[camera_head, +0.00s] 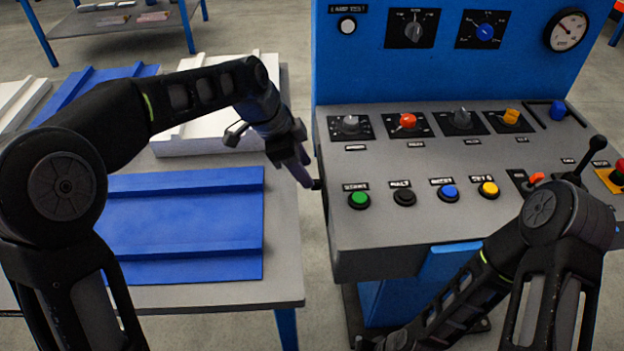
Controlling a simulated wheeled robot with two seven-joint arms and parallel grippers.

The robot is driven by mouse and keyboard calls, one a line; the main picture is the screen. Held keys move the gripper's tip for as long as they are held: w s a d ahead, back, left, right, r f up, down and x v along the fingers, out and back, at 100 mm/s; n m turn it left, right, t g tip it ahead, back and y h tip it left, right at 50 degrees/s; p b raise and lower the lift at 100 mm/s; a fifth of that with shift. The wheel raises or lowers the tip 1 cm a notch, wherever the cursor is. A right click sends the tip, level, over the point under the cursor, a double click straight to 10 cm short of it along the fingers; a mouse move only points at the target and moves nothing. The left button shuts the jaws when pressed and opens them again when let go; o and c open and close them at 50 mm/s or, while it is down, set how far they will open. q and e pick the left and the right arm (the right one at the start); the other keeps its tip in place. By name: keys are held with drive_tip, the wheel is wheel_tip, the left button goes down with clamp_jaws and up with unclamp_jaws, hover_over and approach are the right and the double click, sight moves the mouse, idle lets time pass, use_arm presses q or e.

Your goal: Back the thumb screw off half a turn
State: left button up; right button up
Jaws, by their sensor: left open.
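A small black knob (317,184), which looks like the thumb screw, sticks out of the left side of the grey control console. My left gripper (304,170) reaches in from the left and points down just beside this knob. Its fingers are open, seen nearly edge-on, and overlap the gap between table and console. I cannot tell whether a fingertip touches the knob. My right arm runs down to the bottom edge of the view, where its end is cut off, so the state of its gripper cannot be made out.
The console top (400,235) carries rotary knobs, a green button (359,200), other buttons and a black lever (589,158). A grey table (285,240) with blue (185,218) and white panels (215,130) stands left. A narrow floor gap separates table and console.

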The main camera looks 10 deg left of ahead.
sight(317, 185)
use_arm(q)
drive_tip(key=x, duration=0.5)
drive_tip(key=shift+r, duration=0.1)
drive_tip(key=shift+c, duration=0.3)
clamp_jaws()
